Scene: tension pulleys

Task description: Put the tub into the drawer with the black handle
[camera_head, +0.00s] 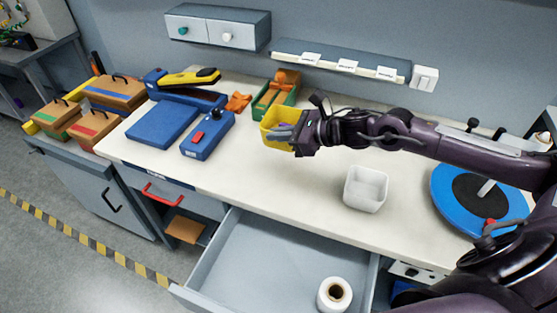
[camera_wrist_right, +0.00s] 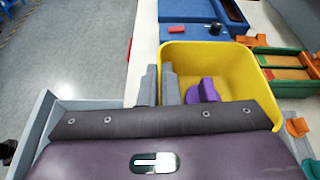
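A yellow tub (camera_head: 270,117) is at the back middle of the bench; it also shows in the right wrist view (camera_wrist_right: 238,60). My right gripper (camera_head: 285,131) is at its near right side. In the right wrist view the two grey fingers (camera_wrist_right: 159,86) stand close on either side of one tub wall, one outside and one inside, and look shut on it. A purple item shows inside the tub. A grey drawer (camera_head: 238,262) stands open at the front; its handle is out of sight. A black handle (camera_head: 112,200) is on the closed left cabinet. My left gripper is not in view.
A white roll (camera_head: 334,294) lies in the drawer's right part. A red handle (camera_head: 163,195) is on the drawer to its left. Blue device (camera_head: 207,135), green-and-orange tray (camera_head: 275,92) and blue disc (camera_head: 447,190) are on the bench.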

